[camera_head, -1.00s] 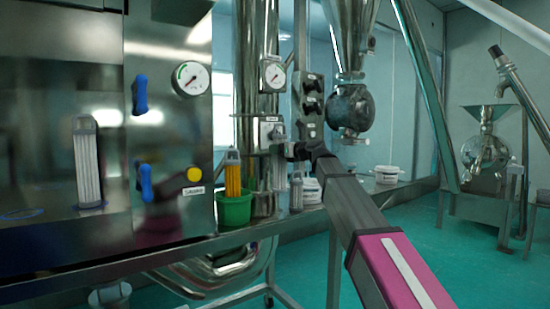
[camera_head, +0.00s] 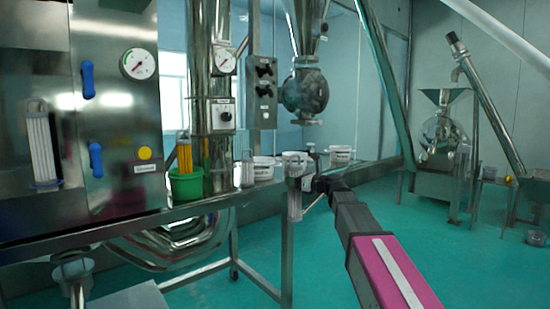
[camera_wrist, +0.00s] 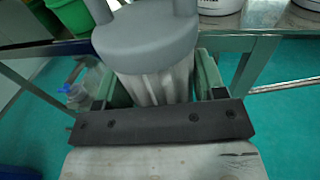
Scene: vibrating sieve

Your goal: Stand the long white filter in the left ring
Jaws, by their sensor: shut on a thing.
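My gripper (camera_head: 302,184) is shut on a white ribbed filter (camera_head: 295,206), out beyond the table's front edge. In the wrist view the filter has a grey cap (camera_wrist: 150,38) with a handle on top, and its white body (camera_wrist: 160,85) runs down between the fingers; its lower end is hidden.
A green cup (camera_head: 186,187) with a yellow filter (camera_head: 185,154) stands on the steel table. Beside it are a slim clear-and-grey item (camera_head: 247,170) and white tubs (camera_head: 264,170). The steel machine (camera_head: 115,110) with blue handles rises behind. Open floor lies to the right.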

